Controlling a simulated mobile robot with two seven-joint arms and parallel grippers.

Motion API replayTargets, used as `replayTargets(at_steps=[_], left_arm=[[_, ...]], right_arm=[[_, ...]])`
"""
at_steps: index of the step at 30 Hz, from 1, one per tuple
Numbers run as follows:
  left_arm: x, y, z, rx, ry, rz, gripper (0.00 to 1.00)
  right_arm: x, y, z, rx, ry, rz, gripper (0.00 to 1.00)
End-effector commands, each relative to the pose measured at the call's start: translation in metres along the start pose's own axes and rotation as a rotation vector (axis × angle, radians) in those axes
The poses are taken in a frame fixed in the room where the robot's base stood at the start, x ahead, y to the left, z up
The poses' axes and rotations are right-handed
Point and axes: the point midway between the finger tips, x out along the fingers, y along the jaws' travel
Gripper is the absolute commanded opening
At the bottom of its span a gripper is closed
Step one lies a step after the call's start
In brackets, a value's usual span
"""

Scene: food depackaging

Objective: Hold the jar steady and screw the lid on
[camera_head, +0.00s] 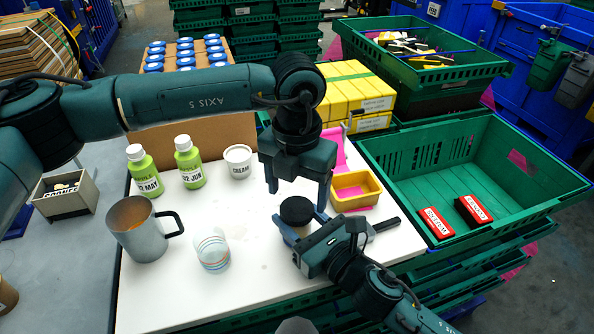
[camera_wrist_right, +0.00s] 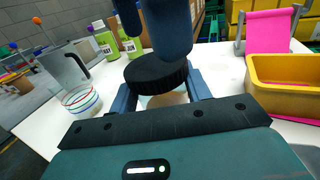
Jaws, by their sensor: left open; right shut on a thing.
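The jar (camera_wrist_right: 165,100) stands on the white table, with pale contents showing. The black lid (camera_head: 297,210) sits on top of the jar; it also shows in the right wrist view (camera_wrist_right: 155,74), where it looks slightly tilted. I cannot tell whether it is seated on the thread. My right gripper (camera_head: 298,228) is shut on the jar from the front, a finger on each side below the lid. My left gripper (camera_head: 298,190) points down with its fingers apart, above and around the lid. It looks clear of the lid, though contact is partly hidden.
A yellow tray (camera_head: 356,203) and a dark-handled tool (camera_head: 384,225) lie right of the jar. A striped glass (camera_head: 212,253), grey jug (camera_head: 140,240), cream tub (camera_head: 238,160) and green bottles (camera_head: 189,165) stand left. A green crate (camera_head: 400,200) holding red packs is at right.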

Motion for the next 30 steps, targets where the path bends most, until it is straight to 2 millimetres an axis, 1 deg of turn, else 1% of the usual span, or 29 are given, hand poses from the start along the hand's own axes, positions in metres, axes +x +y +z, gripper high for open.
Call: replayTargets(at_steps=[1, 3, 7, 11, 18, 30], left_arm=[[0.009, 0.000, -0.001, 0.000, 0.004, 0.000, 0.73], [0.017, 0.000, 0.000, 0.000, 0.002, -0.001, 0.73], [0.028, 0.000, 0.000, 0.000, 0.002, 0.000, 0.73], [0.032, 0.000, 0.000, 0.000, 0.001, 0.000, 0.73], [0.033, 0.000, 0.000, 0.000, 0.000, 0.000, 0.73], [0.032, 0.000, 0.000, 0.000, 0.000, 0.000, 0.40]], right_arm=[[0.000, 0.000, 0.000, 0.000, 0.000, 0.000, 0.00], [0.000, 0.000, 0.000, 0.000, 0.000, 0.000, 0.00], [0.000, 0.000, 0.000, 0.000, 0.000, 0.000, 0.00], [0.000, 0.000, 0.000, 0.000, 0.000, 0.000, 0.00], [0.000, 0.000, 0.000, 0.000, 0.000, 0.000, 0.00], [0.000, 0.000, 0.000, 0.000, 0.000, 0.000, 0.00]])
